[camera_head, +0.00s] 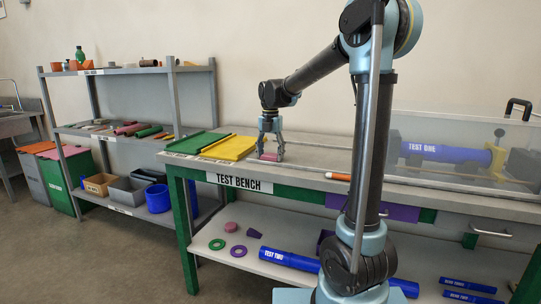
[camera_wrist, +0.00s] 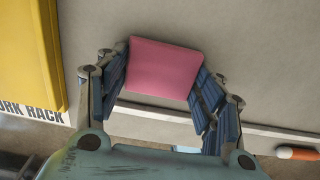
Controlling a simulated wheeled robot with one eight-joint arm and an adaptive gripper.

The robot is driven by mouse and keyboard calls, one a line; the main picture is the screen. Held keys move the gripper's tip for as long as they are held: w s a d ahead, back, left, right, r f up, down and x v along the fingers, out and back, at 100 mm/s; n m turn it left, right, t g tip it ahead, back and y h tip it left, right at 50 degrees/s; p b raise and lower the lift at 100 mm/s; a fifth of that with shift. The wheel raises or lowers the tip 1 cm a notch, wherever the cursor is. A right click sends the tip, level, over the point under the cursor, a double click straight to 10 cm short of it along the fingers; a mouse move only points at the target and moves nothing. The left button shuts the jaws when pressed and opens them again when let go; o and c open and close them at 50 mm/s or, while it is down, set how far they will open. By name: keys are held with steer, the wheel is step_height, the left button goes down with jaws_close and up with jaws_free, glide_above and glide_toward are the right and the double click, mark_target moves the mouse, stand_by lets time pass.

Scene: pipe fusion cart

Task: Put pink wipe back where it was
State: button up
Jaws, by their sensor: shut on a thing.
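The pink wipe (camera_wrist: 162,68) is a flat pink block between the fingers of my gripper (camera_wrist: 164,85) in the wrist view. My gripper is shut on it, with a finger along its left and right sides. In the head view, my gripper (camera_head: 271,155) points down at the test bench top (camera_head: 310,155), just right of the yellow tray, with the pink wipe (camera_head: 268,156) low between its fingers. I cannot tell whether the wipe touches the bench top.
A yellow tray (camera_head: 230,147) and a green tray (camera_head: 199,142) lie left of my gripper. An orange-and-white marker (camera_head: 338,176) lies near the bench's front edge. A clear cover (camera_head: 460,150) over a blue pipe (camera_head: 440,152) stands at the right. Shelves (camera_head: 130,130) stand at the left.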

mark_target(270, 155)
steer(key=o, duration=1.2)
step_height(270, 155, up, 12)
